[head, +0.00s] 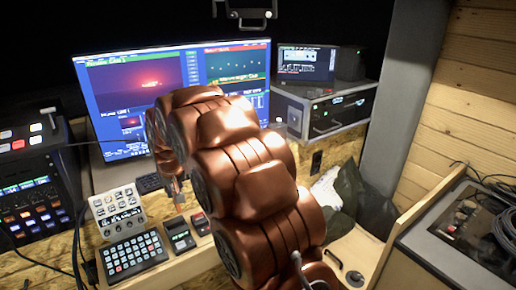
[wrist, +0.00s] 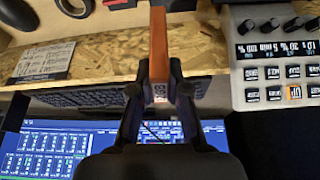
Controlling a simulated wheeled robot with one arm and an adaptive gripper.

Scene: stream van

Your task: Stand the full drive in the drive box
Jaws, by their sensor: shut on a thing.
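My gripper (wrist: 159,88) is shut on an orange-brown slab, which I take to be the full drive (wrist: 159,45). In the wrist view the slab shows narrow edge on between the two black fingers, with a small pale label at its lower end. In the head view a bit of the same orange drive (head: 179,194) shows below my arm, above the desk; the gripper itself is mostly hidden behind the arm. Two small dark units, one with a green label (head: 180,237) and one with a red label (head: 200,223), sit on the desk. I cannot tell which thing is the drive box.
A large monitor (head: 110,80) stands behind. A grey button panel (head: 118,212) and a keypad (head: 135,257) are left of the dark units. A rack device (head: 325,112) stands at the back right. A switcher (head: 27,140) is at far left. Cables hang nearby.

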